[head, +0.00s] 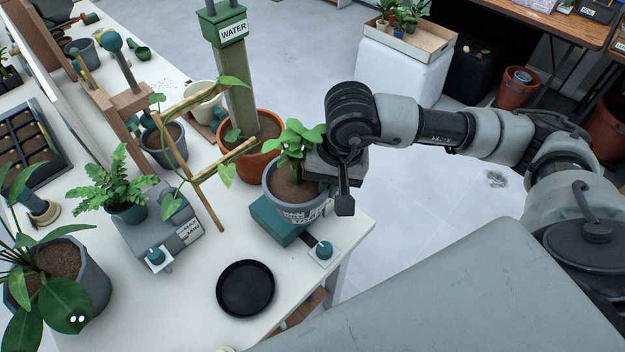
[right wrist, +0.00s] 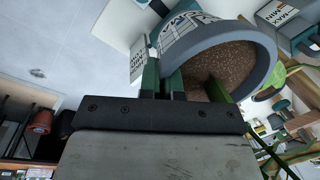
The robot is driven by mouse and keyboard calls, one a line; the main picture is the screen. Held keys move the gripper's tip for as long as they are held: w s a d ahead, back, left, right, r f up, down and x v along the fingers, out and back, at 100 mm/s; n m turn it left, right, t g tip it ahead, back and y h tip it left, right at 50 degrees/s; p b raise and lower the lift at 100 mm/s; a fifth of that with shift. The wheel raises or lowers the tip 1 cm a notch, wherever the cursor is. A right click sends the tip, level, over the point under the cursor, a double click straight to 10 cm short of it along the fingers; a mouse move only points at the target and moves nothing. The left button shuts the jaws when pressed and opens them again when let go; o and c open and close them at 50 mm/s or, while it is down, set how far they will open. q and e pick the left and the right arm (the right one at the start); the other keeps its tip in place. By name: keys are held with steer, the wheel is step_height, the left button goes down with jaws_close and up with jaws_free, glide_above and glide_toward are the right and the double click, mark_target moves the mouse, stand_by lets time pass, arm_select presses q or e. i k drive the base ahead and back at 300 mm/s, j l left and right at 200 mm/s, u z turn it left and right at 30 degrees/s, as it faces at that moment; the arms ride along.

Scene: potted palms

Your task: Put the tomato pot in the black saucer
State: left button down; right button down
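The tomato pot (head: 297,207) is a grey pot with a printed label, brown soil and a leafy green plant. It appears upright on a teal block (head: 268,222) near the table's right edge. My right gripper (head: 318,172) is at the pot's right rim; in the right wrist view its fingers (right wrist: 163,82) are close against the pot's rim (right wrist: 262,60). Whether they are clamped on the wall is unclear. The black saucer (head: 246,289) lies flat and empty on the white table, in front and left of the pot. My left gripper is not in view.
A terracotta pot (head: 268,130) stands behind the tomato pot, with a wooden trellis (head: 205,190) to the left. A fern (head: 118,190) on a grey box and a large-leaved plant (head: 60,262) stand left of the saucer. A teal knob (head: 324,250) sits right of the block.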

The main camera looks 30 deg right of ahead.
mark_target(248, 288)
steer(key=k+j+z, duration=0.25)
steer(key=j+z, duration=0.15)
steer(key=j, duration=0.2)
steer(key=k+j+z, duration=0.15)
steer(key=j, duration=0.2)
steer(key=k+j+z, duration=0.15)
steer(key=j, duration=0.15)
steer(key=k+j+z, duration=0.15)
steer(key=j, duration=0.2)
steer(key=i, duration=0.05)
